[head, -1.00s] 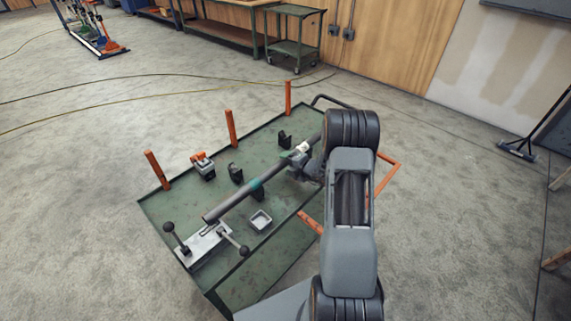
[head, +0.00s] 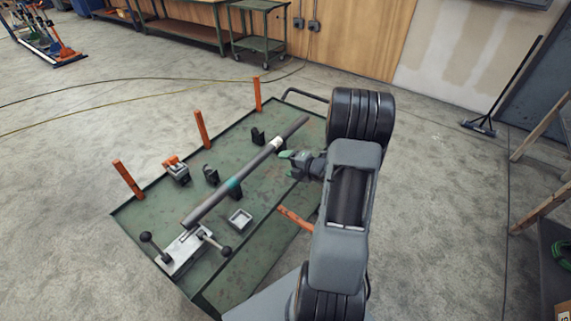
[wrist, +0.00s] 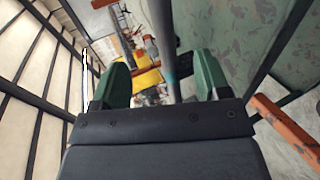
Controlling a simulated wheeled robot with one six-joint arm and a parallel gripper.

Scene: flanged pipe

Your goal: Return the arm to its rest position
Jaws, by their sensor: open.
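The grey pipe (head: 258,162) lies diagonally over the green cart top (head: 258,240), with a teal band near its middle and a pale band toward its far end. My gripper (head: 285,165) is open, just right of the pipe in the head view, and looks empty. In the wrist view its two green fingers (wrist: 162,80) stand apart, with part of the pipe (wrist: 162,40) showing beyond and between them. Whether a finger touches the pipe I cannot tell.
Orange posts (head: 203,130) line the cart's far-left edge. A silver clamp block (head: 183,252) with black-knobbed levers sits at the near end. A small square tray (head: 240,219), dark supports (head: 211,176) and an orange-topped device (head: 177,171) are on the cart. Open floor surrounds it.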

